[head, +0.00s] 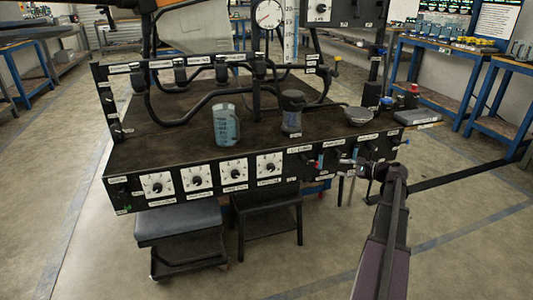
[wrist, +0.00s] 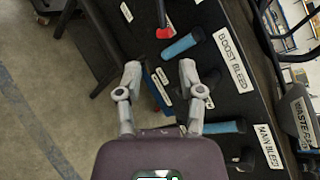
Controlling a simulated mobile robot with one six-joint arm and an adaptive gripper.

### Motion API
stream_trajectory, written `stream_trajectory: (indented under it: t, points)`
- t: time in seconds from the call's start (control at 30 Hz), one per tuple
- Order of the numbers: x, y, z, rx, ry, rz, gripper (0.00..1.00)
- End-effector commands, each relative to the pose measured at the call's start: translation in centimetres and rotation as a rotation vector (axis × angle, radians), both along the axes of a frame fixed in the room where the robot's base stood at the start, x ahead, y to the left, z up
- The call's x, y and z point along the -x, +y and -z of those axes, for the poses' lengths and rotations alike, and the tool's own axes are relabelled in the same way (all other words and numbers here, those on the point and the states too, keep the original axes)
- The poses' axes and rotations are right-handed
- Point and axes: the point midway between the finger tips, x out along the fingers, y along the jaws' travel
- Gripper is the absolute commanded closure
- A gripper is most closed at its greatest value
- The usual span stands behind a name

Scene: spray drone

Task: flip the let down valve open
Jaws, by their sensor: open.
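My gripper (wrist: 160,67) is open, its two grey fingers apart with nothing held between them. In the wrist view it is by the dark panel with the bleed valves. A blue handle (wrist: 181,46) lies by the label reading BOOST BLEED, ahead and right of the fingertips. A second blue handle (wrist: 222,127) lies by the MAIN BLEED label, right of the right finger. A red handle (wrist: 165,33) shows farther ahead; its label is unreadable, so I cannot tell whether it is the let down valve. In the head view my gripper (head: 378,171) is at the console's right front.
The black console (head: 230,150) has several round dials on its front. A blue cup (head: 226,125) and a dark cylinder (head: 292,112) stand on top. A grey stool (head: 180,222) stands below. Blue workbenches (head: 450,48) are at the right; the floor in front is open.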

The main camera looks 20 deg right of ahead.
Motion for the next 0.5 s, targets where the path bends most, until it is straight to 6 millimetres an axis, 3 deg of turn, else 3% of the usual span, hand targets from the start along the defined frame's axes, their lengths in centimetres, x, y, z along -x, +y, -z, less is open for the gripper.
stream_trajectory:
  t: [0.5]
  points:
    - [-1.6,5.9,-2.3,0.123,0.054,-0.116,0.50]
